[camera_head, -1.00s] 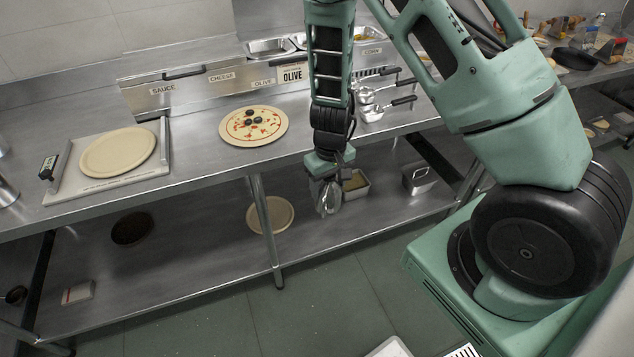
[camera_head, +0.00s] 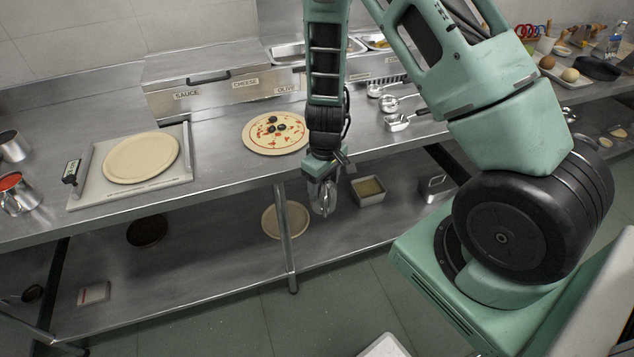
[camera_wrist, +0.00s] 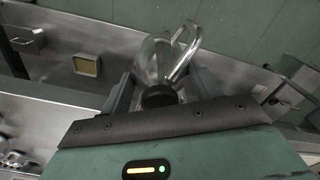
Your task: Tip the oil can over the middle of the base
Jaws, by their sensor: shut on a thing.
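My gripper (camera_head: 322,182) is shut on the shiny, see-through oil can (camera_head: 323,200), in front of the counter's front edge and lower than its top. In the wrist view the oil can (camera_wrist: 160,62) sits between the fingers, its looped handle or spout pointing up; its dark end is near the palm. A plain pale round base (camera_head: 140,157) lies on a white board with a small display (camera_head: 72,172), on the counter at left. A second base (camera_head: 262,146) with red sauce and dark olive pieces lies left of my arm. The oil can is apart from both bases.
Metal cups (camera_head: 14,147) stand at the counter's left end, one with red sauce (camera_head: 16,193). Labelled topping bins (camera_head: 230,88) line the back; ladles (camera_head: 400,122) lie at right. The lower shelf holds a square tin (camera_head: 368,190) and a round board (camera_head: 285,220).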

